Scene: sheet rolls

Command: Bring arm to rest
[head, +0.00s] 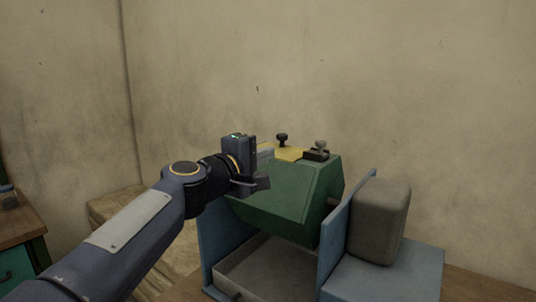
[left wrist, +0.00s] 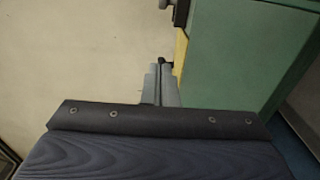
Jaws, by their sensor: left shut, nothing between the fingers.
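My left arm comes in from the lower left in the head view. Its gripper (head: 265,151) is at the upper left edge of a green machine (head: 285,192). In the left wrist view the gripper's grey fingers (left wrist: 161,84) are together with nothing between them. The green machine (left wrist: 240,50) fills the upper right there, with a yellow part (left wrist: 181,52) beside the fingers. I cannot tell whether the fingers touch the machine. My right gripper is not in view.
Dark knobs (head: 320,147) stand on the machine's top. A blue frame (head: 345,225) holds it above a grey tray (head: 262,270). A rounded grey block (head: 379,220) stands to the right. A wooden cabinet (head: 18,235) is at far left. A bare wall is behind.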

